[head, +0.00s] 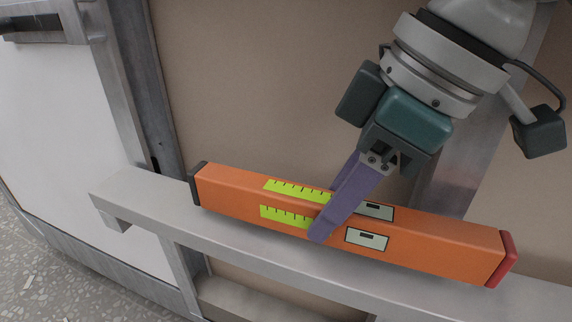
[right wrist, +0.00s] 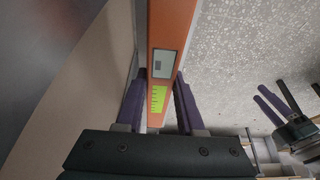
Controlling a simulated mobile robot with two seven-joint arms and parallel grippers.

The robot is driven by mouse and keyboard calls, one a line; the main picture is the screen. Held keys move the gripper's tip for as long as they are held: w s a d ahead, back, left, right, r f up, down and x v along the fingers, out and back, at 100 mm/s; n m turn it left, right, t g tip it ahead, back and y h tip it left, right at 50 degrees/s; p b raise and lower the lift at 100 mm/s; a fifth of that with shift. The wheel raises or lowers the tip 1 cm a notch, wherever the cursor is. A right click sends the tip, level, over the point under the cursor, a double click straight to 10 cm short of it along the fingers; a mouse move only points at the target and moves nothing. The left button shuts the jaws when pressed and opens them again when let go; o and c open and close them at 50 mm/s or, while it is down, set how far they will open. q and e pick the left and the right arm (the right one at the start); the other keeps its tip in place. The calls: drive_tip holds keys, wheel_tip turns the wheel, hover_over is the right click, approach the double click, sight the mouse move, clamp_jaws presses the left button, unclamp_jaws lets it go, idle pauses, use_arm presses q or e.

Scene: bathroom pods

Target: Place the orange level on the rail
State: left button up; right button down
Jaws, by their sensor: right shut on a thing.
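The orange level (head: 235,190) is a long box with black and red end caps, yellow-green scales and pale windows. It lies lengthwise along the pale grey rail (head: 150,195) in the head view, directly over its top. I cannot tell whether its underside touches the rail everywhere. My right gripper (head: 328,214) is shut on the level near its middle, with purple fingers on either side. The right wrist view shows the level (right wrist: 170,35) between the fingers (right wrist: 160,80). My left gripper (right wrist: 270,100) shows at the right of that view, open and empty, away from the level.
A brown panel (head: 260,80) stands behind the rail. A grey metal post (head: 140,80) and a white panel (head: 50,110) are at the left. Speckled floor (head: 40,270) shows at lower left. The rail's left end is bare.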

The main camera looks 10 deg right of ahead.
sight(368, 210)
drive_tip(key=shift+s, duration=0.15)
drive_tip(key=shift+f, duration=0.5)
drive_tip(key=c, duration=0.5)
unclamp_jaws()
drive_tip(key=shift+r, duration=0.2)
drive_tip(key=p+v, duration=0.4)
drive_tip(key=v, duration=0.3)
drive_tip(key=shift+a+r, duration=0.15)
drive_tip(key=shift+r, duration=0.15)
drive_tip(key=shift+d+r, duration=0.2)
drive_tip(key=shift+r, duration=0.2)
